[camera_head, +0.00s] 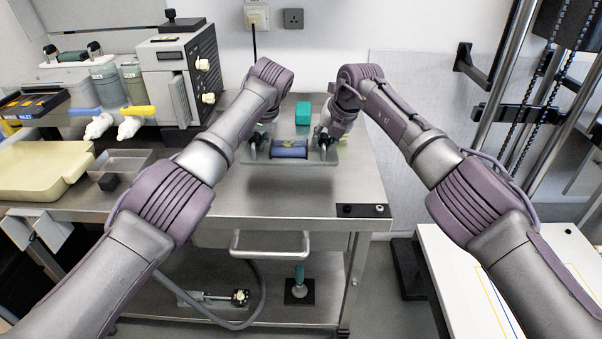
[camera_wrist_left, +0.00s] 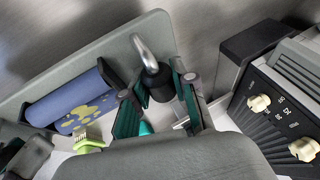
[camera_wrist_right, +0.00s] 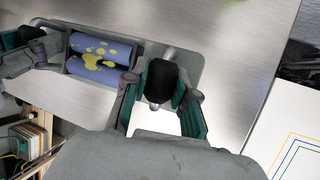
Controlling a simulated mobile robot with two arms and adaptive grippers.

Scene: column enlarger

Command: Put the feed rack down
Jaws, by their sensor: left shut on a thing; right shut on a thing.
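The feed rack (camera_head: 290,160) is a grey plate with a raised bar handle and black grip at each end. My right gripper (camera_head: 326,146) is shut on the right handle, whose black grip (camera_wrist_right: 161,82) shows in the right wrist view.
The steel table (camera_head: 300,205) is bare in front of the rack. A teal block (camera_head: 303,113) stands behind it. A grey machine with knobs (camera_head: 180,78), a small metal tray (camera_head: 123,162) and a cream tray (camera_head: 45,165) stand left. A dark switch plate (camera_head: 362,210) sits at the front right corner.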

